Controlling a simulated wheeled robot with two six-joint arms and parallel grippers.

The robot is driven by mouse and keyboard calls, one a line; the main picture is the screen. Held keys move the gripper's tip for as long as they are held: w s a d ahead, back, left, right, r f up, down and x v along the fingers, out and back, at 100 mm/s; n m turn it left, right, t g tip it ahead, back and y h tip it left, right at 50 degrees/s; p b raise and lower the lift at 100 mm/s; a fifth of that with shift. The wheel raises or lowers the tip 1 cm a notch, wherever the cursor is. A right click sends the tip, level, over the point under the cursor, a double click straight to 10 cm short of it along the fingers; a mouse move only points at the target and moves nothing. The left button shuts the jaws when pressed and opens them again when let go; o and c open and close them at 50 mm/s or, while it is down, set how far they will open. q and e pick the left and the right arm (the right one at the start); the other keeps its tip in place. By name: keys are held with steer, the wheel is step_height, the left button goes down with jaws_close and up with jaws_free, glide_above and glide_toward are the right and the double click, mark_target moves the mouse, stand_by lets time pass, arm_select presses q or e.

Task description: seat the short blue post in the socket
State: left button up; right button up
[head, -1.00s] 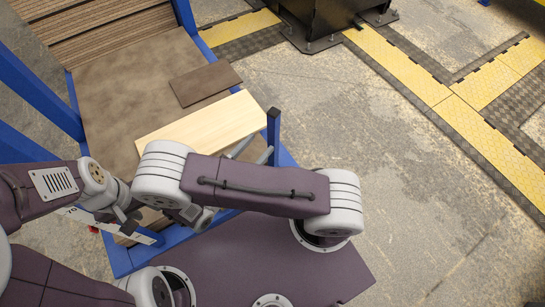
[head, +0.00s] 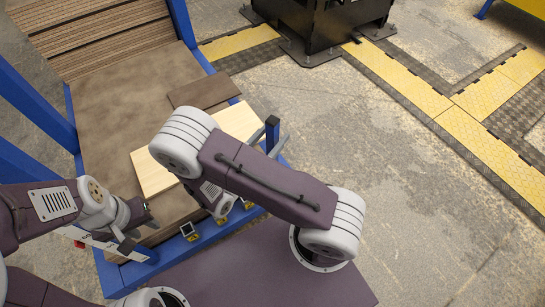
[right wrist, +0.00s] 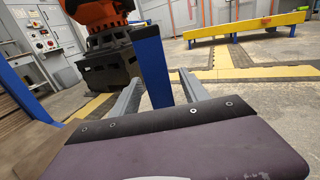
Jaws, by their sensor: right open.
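The short blue post (head: 272,133) stands roughly upright at the right edge of the blue frame in the head view. Its foot is hidden, and I cannot make out the socket. My right gripper (head: 276,146) is open, its grey fingers at the post. In the right wrist view the post (right wrist: 152,70) rises between the two spread fingers of the right gripper (right wrist: 160,92), with visible gaps on both sides. My left gripper (head: 139,232) is at the lower left, near the frame's front edge, its dark fingers apart and empty.
A pale wooden board (head: 152,172) and a dark brown board (head: 203,92) lie on the brown bed (head: 115,105). Blue uprights (head: 38,103) stand at the left. A black machine base (head: 320,30) stands beyond. Open concrete floor lies to the right.

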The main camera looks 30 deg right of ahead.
jaws_close()
stand_by(1.4)
